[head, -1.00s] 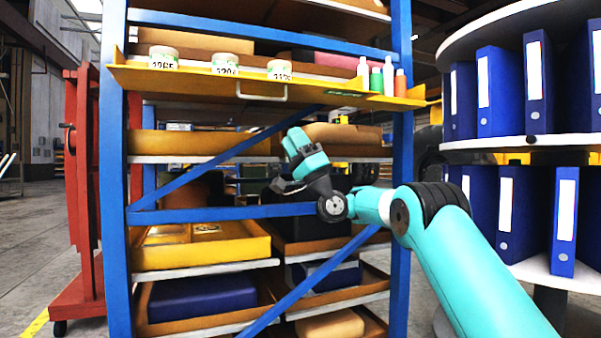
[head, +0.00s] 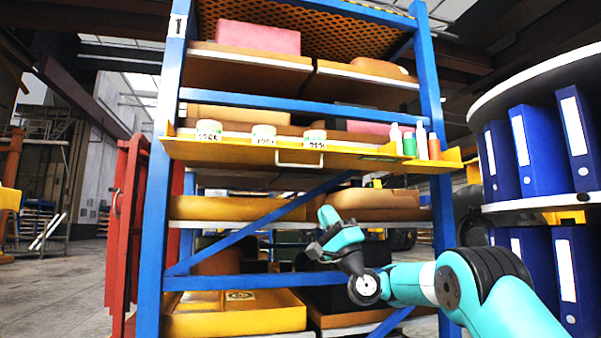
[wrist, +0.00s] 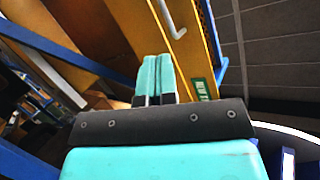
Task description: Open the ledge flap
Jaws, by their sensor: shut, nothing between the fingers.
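The ledge flap (head: 235,155) is a yellow board across the front of the blue rack, with a pale bar handle (head: 300,164) on its front edge. It lies roughly level. In the wrist view the flap (wrist: 196,55) runs down the upper middle, with the handle (wrist: 172,20) near the top edge. My gripper (head: 327,214) is below the flap and a little right of the handle in the head view. Its teal fingers (wrist: 155,75) are shut and empty, apart from the handle.
Three labelled jars (head: 263,135) and several small bottles (head: 421,142) stand along the flap. Boxes and trays fill the rack shelves. A round stand with blue binders (head: 541,150) is close on the right. A red frame (head: 126,220) stands left of the rack.

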